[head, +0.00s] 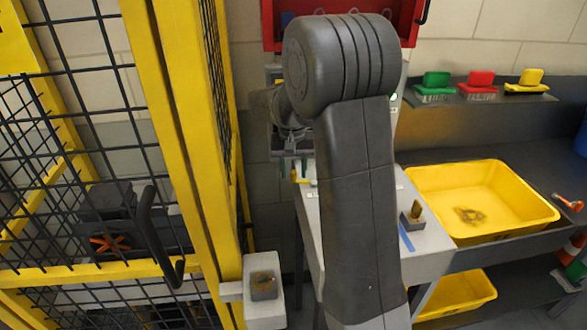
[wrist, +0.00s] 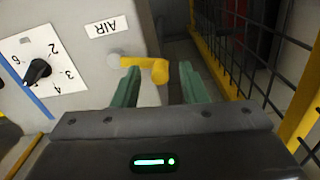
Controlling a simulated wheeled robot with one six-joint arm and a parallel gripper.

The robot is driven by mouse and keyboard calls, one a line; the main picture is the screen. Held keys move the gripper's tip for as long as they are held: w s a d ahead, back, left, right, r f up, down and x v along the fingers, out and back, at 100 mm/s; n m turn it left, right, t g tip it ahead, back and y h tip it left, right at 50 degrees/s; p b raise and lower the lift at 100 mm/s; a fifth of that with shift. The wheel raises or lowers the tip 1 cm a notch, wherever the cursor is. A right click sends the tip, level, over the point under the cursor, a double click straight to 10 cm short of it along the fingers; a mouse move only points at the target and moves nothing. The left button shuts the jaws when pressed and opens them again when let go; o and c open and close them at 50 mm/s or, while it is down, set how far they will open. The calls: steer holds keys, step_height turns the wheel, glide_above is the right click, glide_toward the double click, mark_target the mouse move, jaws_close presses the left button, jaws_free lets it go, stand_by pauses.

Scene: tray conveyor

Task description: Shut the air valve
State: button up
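The air valve has a yellow lever (wrist: 147,66) on a pale grey pivot, beside a white label reading AIR (wrist: 108,27). In the wrist view the lever lies roughly crosswise, its thick end near the panel's edge. My arm hides much of the panel.
A numbered dial with a black knob (wrist: 37,72) sits beside the valve. A yellow mesh fence (head: 180,130) stands close on the left. A yellow tray (head: 520,214) and several brushes (head: 481,85) are on the right. A red cabinet (head: 408,20) hangs behind.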

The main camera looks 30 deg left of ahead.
jaws_close()
steer(key=shift+s+d+n, duration=0.2)
steer(key=shift+s+n, duration=0.15)
steer(key=shift+n, duration=0.5)
steer(key=shift+s+d+n, duration=0.2)
steer(key=shift+s+n, duration=0.1)
steer(key=shift+n, duration=0.55)
jaws_free()
steer(key=shift+r, duration=0.1)
step_height(320, 180, up, 14)
steer(key=shift+s, duration=0.15)
steer(key=shift+a+f, duration=0.1)
steer(key=shift+f, duration=0.2)
